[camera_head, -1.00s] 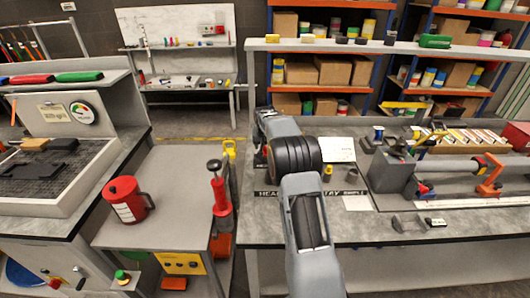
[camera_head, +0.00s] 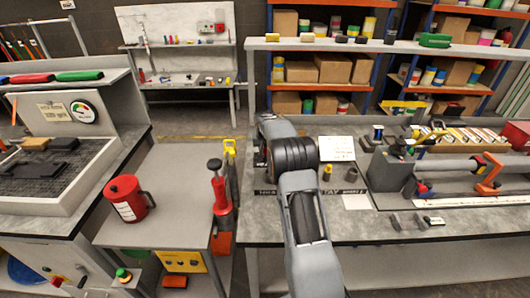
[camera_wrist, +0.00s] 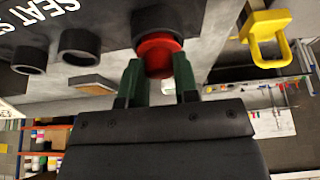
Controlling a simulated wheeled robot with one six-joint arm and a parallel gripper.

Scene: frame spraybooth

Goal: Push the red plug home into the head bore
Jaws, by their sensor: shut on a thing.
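In the wrist view the red plug (camera_wrist: 157,57) is at the top centre, between the two green fingers of my gripper (camera_wrist: 160,82). The fingers are shut on its sides. Beyond it is a dark round cylinder (camera_wrist: 158,20), which looks like the head with the bore. The plug lies in line with its mouth and appears to touch it. How deep it sits I cannot tell. In the head view my arm hides the gripper, the plug and the bore.
Two dark ring-shaped cups (camera_wrist: 78,46) stand left of the plug on the lettered dark plate. A yellow bracket (camera_wrist: 266,36) is at the right. In the head view a red pump-like tool (camera_head: 220,190) stands left of my arm, and a grey vice block (camera_head: 390,172) is to the right.

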